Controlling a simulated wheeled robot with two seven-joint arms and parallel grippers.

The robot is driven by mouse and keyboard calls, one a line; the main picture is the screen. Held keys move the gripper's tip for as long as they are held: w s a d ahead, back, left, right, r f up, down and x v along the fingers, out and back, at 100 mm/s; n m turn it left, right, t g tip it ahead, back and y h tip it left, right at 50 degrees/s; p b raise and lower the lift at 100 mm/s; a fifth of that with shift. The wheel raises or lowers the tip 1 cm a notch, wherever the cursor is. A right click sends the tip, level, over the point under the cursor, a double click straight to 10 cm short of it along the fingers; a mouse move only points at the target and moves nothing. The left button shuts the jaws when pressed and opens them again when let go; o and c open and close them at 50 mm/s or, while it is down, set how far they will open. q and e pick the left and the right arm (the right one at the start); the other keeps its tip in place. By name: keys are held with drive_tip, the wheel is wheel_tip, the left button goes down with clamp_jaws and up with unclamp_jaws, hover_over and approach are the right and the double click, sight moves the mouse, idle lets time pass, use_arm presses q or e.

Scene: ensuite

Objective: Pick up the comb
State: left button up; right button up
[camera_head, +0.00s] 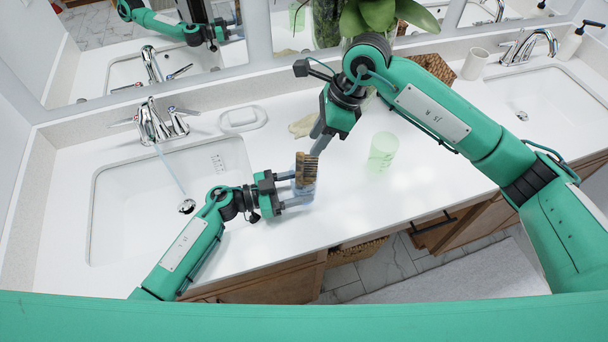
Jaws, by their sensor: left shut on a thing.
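A brown comb-like thing with bristles (307,166) stands upright at the middle of the white counter. Its lower part is in or behind a pale blue see-through cup (304,188). My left gripper (297,190) comes in from the left, with its fingers on either side of the cup, shut on it. My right gripper (318,148) points down from above, its fingertips just above and beside the top of the comb. I cannot tell from this view whether it touches the comb or how far its jaws are apart.
A green see-through cup (382,152) stands to the right, with clear counter around it. A white soap dish (243,118) and a beige item (303,126) lie behind. The left sink (130,205) has running water. A potted plant (375,18) and a white cup (475,64) stand at the back.

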sight(301, 161)
drive_tip(key=x, duration=0.8)
drive_tip(key=shift+w+a+f, duration=0.2)
drive_tip(key=shift+a+f, duration=0.1)
clamp_jaws()
